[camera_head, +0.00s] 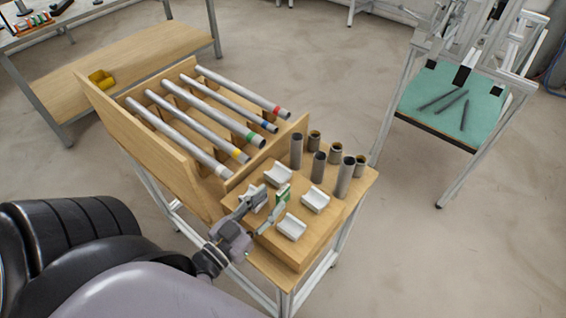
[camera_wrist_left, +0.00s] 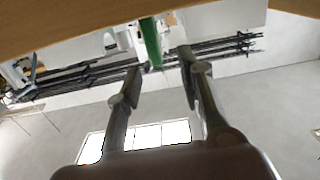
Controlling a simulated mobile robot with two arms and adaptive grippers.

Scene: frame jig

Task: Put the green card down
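The green card (camera_head: 283,193) stands upright on the wooden table top among the white cradle blocks, with a pale face beside its green edge. My left gripper (camera_head: 267,207) is close to it on the near side, its two fingers spread apart. In the left wrist view the green card (camera_wrist_left: 151,42) shows as a narrow strip between and just beyond the fingertips (camera_wrist_left: 158,65), with gaps to both fingers. Its lower contact with the table is partly hidden. My right gripper is in neither view.
White cradle blocks (camera_head: 291,226) stand close around the card. Several grey tubes (camera_head: 345,177) stand upright behind them. A wooden rack (camera_head: 151,147) with colour-banded metal pipes (camera_head: 215,110) is at the left. A teal-topped table (camera_head: 452,103) stands apart at the right.

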